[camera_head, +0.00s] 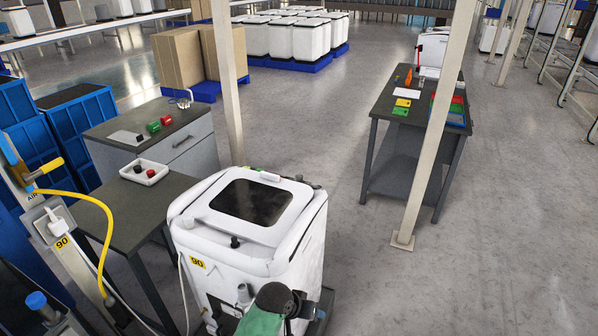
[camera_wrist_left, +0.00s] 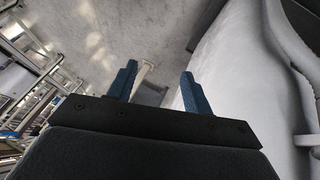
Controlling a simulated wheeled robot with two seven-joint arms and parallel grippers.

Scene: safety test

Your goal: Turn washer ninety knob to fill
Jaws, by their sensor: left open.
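The white washer (camera_head: 310,240) stands upright at the lower middle of the head view, with a dark window on its top and a yellow "90" label (camera_head: 198,263) on its near side. A small black knob (camera_head: 235,242) sits on its near upper edge, but I cannot read its setting or any fill mark. A green and dark arm part of mine covers the washer's lower front. My left gripper (camera_wrist_left: 157,80) shows blue fingers spread apart with nothing between them. A white surface, likely the washer (camera_wrist_left: 235,65), lies close on its right. My right gripper is not seen.
A grey table (camera_head: 93,205) with a white tray (camera_head: 145,180) stands left of the washer. A yellow hose (camera_head: 107,225) hangs at the left. A pale post (camera_head: 437,130) stands at right, by a dark workbench (camera_head: 385,125). Floor between washer and post is clear.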

